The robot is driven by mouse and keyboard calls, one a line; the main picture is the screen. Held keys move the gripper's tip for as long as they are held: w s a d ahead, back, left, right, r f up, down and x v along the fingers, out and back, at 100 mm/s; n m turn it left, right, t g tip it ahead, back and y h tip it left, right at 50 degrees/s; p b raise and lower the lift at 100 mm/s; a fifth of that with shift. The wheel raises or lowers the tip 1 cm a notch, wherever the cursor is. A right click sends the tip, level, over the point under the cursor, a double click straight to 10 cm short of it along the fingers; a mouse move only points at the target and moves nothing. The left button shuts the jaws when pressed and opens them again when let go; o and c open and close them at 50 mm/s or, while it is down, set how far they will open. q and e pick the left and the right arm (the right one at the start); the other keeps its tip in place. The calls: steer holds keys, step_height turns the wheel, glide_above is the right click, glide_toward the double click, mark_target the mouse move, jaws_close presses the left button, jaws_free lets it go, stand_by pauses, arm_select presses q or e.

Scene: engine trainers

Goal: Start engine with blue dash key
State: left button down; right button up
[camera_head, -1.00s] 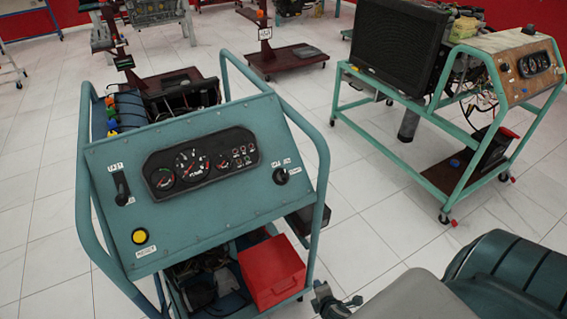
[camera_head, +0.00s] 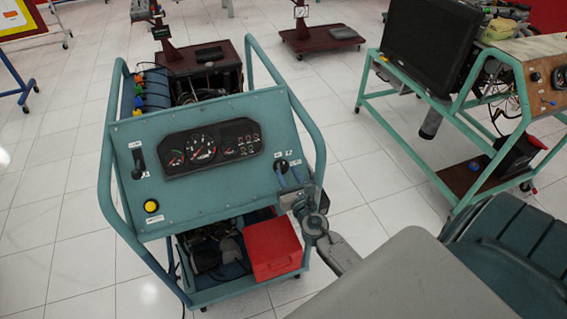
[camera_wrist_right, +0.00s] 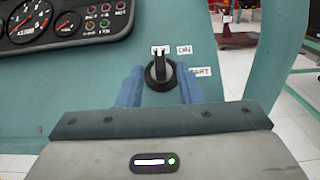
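The blue-green dash panel (camera_head: 215,175) stands on a tubular frame at left centre in the head view. Its black key switch (camera_head: 282,165) is at the panel's right side, and in the right wrist view the key (camera_wrist_right: 160,74) stands upright, pointing at the upper-left label beside "ON" and above "START". My right gripper (camera_head: 289,176) is at the panel's right edge, and in the right wrist view its two blue fingers (camera_wrist_right: 161,90) are open, one each side of the key, with narrow gaps visible. My left gripper is not in view.
The panel also has a gauge cluster (camera_head: 212,146), a black lever (camera_head: 138,163) and a yellow button (camera_head: 151,206). A red box (camera_head: 272,250) sits on the lower shelf. Another green-framed trainer (camera_head: 405,150) stands to the right, with clear floor between.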

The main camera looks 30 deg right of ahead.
mark_target(286, 170)
steer(key=x, duration=0.2)
steer(key=shift+w+d, duration=0.15)
steer(key=shift+w, duration=0.9)
steer(key=shift+d, duration=0.1)
jaws_close()
